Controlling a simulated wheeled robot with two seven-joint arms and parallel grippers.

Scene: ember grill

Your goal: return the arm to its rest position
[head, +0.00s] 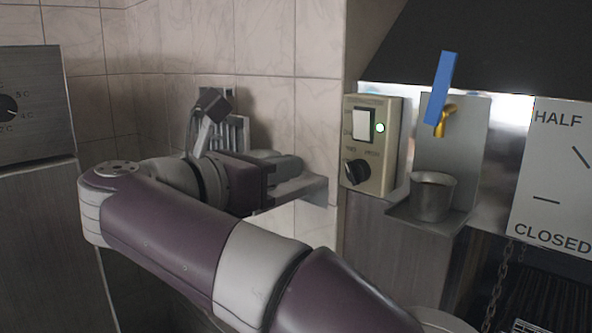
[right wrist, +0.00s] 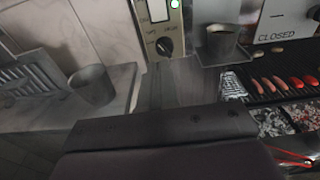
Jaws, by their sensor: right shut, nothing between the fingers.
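My right arm, purple and white, comes in from the bottom right of the head view and bends back at the left. Its gripper (head: 284,168) points right, in front of the side shelf by the tiled wall. The fingers are small and partly blended with the grey shelf behind; they are shut with nothing between them. In the right wrist view a dark part of my own arm fills the bottom, and no fingertips show. My left gripper is in neither view.
The side shelf (right wrist: 120,92) bears a metal cup (right wrist: 92,87) and a slotted rack (head: 236,133). A control box (head: 371,143) with a green light is right of my gripper. Further right are a second cup (head: 432,196) under a blue-handled tap (head: 440,88) and a grill with sausages (right wrist: 281,84).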

